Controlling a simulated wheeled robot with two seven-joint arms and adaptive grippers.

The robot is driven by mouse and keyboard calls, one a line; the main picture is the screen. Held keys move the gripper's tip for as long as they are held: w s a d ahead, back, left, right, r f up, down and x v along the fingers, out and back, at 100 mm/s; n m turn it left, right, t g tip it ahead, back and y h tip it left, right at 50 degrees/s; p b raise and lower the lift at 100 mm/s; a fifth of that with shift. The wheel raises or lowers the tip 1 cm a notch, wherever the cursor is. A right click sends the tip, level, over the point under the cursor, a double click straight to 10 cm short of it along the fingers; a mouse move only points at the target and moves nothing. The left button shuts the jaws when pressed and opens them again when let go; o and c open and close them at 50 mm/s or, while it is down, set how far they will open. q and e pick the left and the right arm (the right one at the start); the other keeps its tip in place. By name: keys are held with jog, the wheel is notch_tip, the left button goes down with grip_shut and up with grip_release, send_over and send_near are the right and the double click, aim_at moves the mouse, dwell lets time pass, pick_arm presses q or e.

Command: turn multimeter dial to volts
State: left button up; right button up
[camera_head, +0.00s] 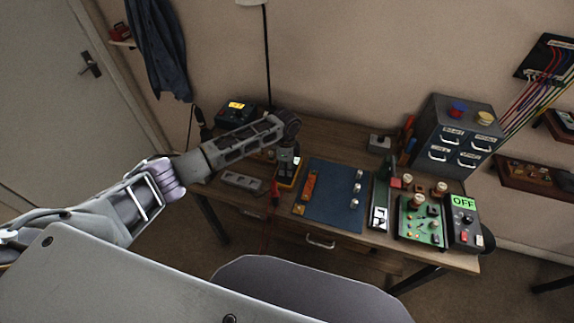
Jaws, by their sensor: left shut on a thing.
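The multimeter (284,186), dark with yellow edges, lies on the workbench left of the blue mat. My left arm reaches in from the left, and my left gripper (288,170) points down over the multimeter. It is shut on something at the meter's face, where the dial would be. The gripper hides the dial, so its setting cannot be read. A small part of a lit screen shows beside the gripper. My right gripper is not in view.
A blue mat (328,205) with small parts lies right of the meter. A green circuit board (421,222) and a box reading OFF (464,203) stand further right.

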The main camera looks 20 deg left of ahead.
pick_arm(q)
jog(key=shift+w+r, duration=0.15)
dwell(0.4)
jog(key=o, duration=0.8)
jog(key=shift+c, duration=0.2)
jog(key=shift+o, duration=1.4)
notch_tip(320, 180, up, 12)
jog(key=shift+d+f, duration=0.1)
jog(key=shift+f, duration=0.1)
